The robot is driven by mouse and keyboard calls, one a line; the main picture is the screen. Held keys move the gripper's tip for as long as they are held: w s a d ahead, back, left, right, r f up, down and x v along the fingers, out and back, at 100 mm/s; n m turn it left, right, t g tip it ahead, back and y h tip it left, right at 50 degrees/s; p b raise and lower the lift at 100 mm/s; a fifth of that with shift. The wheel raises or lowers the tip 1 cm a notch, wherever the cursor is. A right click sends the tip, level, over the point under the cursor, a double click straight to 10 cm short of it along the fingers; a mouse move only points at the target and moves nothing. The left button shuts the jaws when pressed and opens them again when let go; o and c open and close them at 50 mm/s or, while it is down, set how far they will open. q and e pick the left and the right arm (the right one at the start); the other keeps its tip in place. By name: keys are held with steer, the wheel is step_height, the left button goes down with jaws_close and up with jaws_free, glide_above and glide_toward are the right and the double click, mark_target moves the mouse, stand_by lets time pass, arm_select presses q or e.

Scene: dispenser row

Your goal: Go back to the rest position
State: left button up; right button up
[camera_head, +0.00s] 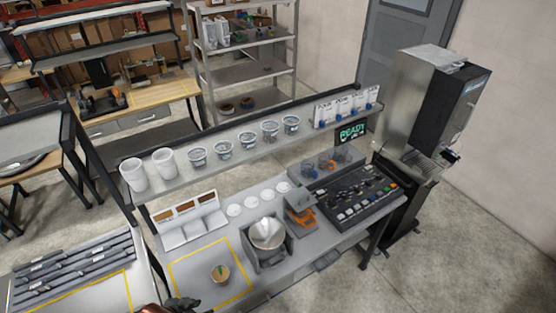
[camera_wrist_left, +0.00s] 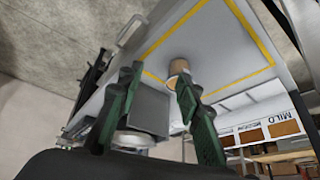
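My left gripper (camera_head: 181,303) shows at the bottom edge of the head view, just left of a small tan cup (camera_head: 220,275) with something green on top. In the left wrist view its two green-padded fingers (camera_wrist_left: 158,72) are spread, with a gap between them and nothing held. The cup also shows there (camera_wrist_left: 178,67), past the tip of the right-hand finger, standing on the worktop inside a yellow outline (camera_head: 243,262). My right gripper is in neither view.
A metal bowl (camera_head: 268,234) in a grey stand is right of the outlined area. A shelf (camera_head: 235,150) with cups runs above the bench. A button panel (camera_head: 352,195) and a tall dispenser (camera_head: 430,110) are at right.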

arm_select(q)
steer(key=s+a+f+n+g+y, duration=0.1)
steer(key=s+a+f+n+y, duration=0.15)
steer(key=s+a+n, duration=0.5)
steer(key=s+f+m+g+b, duration=0.15)
steer(key=f+b, duration=0.55)
steer(key=f, duration=1.6)
steer(key=s+f+b, duration=0.3)
steer(key=f+b, duration=0.4)
steer(key=f, duration=1.6)
steer(key=s+f+b, duration=0.5)
steer(key=s+f, duration=0.4)
steer(key=f, duration=0.4)
steer(key=s+f+g+b, duration=0.1)
steer(key=s+f+b, duration=0.4)
steer(key=s+f, duration=0.5)
step_height(320, 180, down, 3)
steer(key=shift+s+a+r+m, duration=0.1)
steer(key=shift+s+a+m, duration=0.1)
steer(key=shift+a+m, duration=0.2)
steer(key=shift+g, duration=0.25)
